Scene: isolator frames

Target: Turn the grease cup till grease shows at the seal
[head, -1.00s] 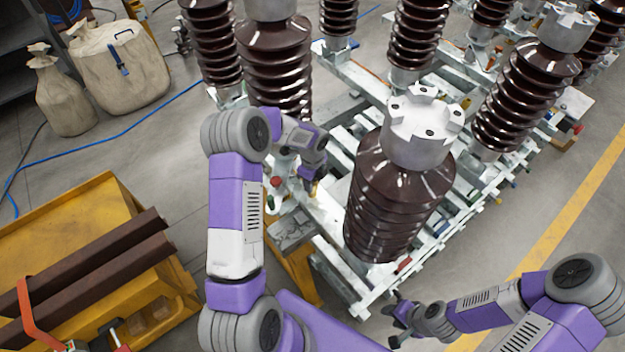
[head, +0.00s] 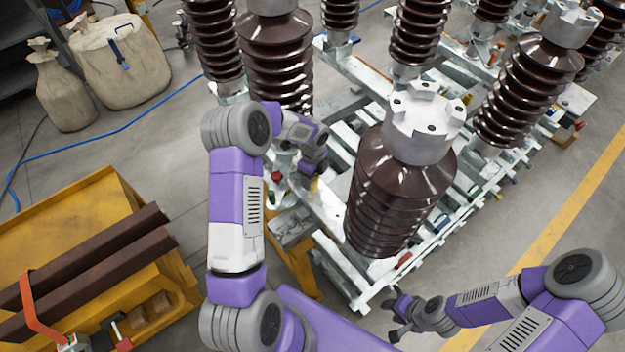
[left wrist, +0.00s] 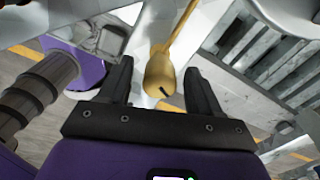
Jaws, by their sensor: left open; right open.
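A brass-coloured grease cup (left wrist: 160,75) with a rounded end, a dark slot mark and a thin stem shows in the left wrist view. My left gripper (left wrist: 158,82) is open, with one finger on each side of the cup and gaps between. In the head view my left gripper (head: 312,172) is low beside the pale metal frame, left of the front insulator, and its fingers are mostly hidden. My right gripper (head: 394,319) is open and empty, near the frame's front corner. I cannot make out the seal or any grease.
A large brown ribbed insulator (head: 385,208) with a grey metal cap stands right of my left gripper. More insulators stand behind on the pale frame (head: 352,285). A yellow cart (head: 60,222) with brown bars is at left. Sacks (head: 110,65) and a blue hose lie on the floor.

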